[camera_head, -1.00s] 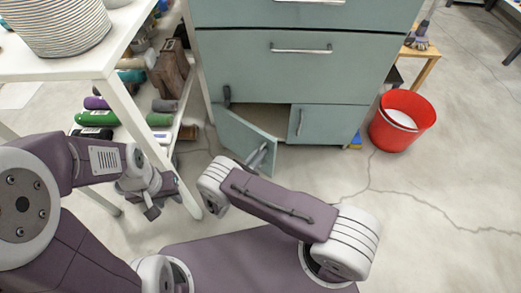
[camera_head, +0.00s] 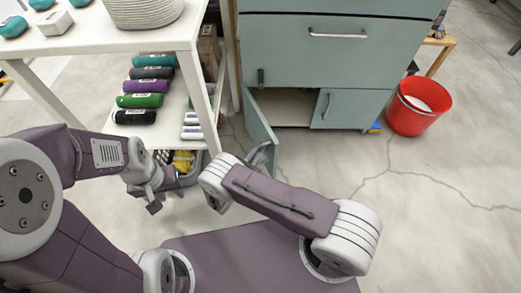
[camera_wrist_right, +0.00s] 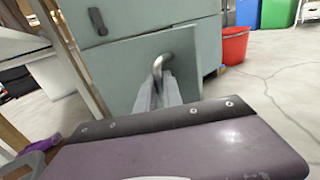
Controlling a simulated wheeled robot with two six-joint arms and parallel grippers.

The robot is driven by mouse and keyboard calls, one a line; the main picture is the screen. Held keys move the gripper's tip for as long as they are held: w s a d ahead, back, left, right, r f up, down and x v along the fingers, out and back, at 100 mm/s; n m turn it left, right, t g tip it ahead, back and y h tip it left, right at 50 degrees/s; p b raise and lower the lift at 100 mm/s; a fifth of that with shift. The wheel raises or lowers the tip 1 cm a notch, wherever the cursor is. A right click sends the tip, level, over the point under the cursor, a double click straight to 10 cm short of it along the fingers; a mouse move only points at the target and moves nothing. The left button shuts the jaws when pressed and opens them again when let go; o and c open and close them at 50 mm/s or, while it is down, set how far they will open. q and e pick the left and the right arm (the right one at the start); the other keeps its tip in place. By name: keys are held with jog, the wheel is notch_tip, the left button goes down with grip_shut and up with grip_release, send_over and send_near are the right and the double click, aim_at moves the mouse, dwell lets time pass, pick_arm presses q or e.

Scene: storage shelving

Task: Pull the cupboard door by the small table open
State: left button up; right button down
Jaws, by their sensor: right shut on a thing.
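The grey-green cupboard (camera_head: 310,55) stands ahead in the head view. Its low left door (camera_head: 257,120) stands swung out, about edge-on to me, and its dark opening shows beside it. The door's metal handle (camera_wrist_right: 162,62) is between the fingers of my right gripper (camera_wrist_right: 158,88) in the right wrist view. In the head view my right gripper (camera_head: 262,154) is at the door's outer edge, shut on the handle and partly hidden by my wrist. My left gripper (camera_head: 154,203) hangs low at the left, away from the door; its finger gap is unclear.
A white table (camera_head: 150,38) with a lower shelf of several rolled bundles (camera_head: 140,100) stands close left of the door. A red bucket (camera_head: 418,108) is on the floor to the right. Open floor lies in front of the cupboard.

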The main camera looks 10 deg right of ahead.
aim_at(268, 135)
dwell(0.3)
jog(key=c, duration=1.5)
grip_release()
jog(key=shift+r, duration=0.1)
notch_tip(268, 135, up, 5)
jog(key=p, duration=0.4)
jog(key=shift+d+p, duration=0.15)
jog(key=shift+p, duration=0.15)
jog(key=s+d+r+p, duration=0.6)
jog(key=s+d+p, duration=0.1)
jog(key=s+d, duration=0.1)
jog(key=shift+s+f, duration=0.1)
